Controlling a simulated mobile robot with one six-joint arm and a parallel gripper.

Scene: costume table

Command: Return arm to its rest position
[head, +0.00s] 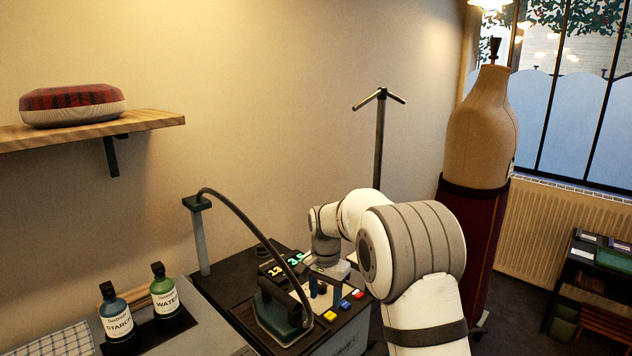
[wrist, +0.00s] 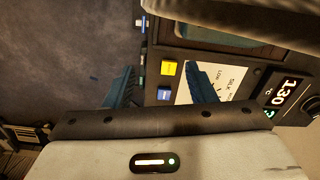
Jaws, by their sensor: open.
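My gripper (head: 325,288) hangs at the end of my white arm, over the front part of a dark ironing station (head: 345,340) in the head view. Its two blue fingers stand apart with nothing between them. In the wrist view my gripper (wrist: 160,78) shows spread fingers above the station's edge, near a yellow button (wrist: 169,68) and a pale printed label (wrist: 195,85). I cannot tell whether a finger touches the panel. My arm is bent and reaches forward from the lower right.
A dark green iron (head: 278,312) with a curved hose stands left of my gripper. Starch (head: 117,316) and water (head: 165,292) bottles stand further left. A thin T-topped stand (head: 379,140) rises behind my arm. A dress form (head: 480,130) is at right. A shelf (head: 90,130) holds a plaid cushion.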

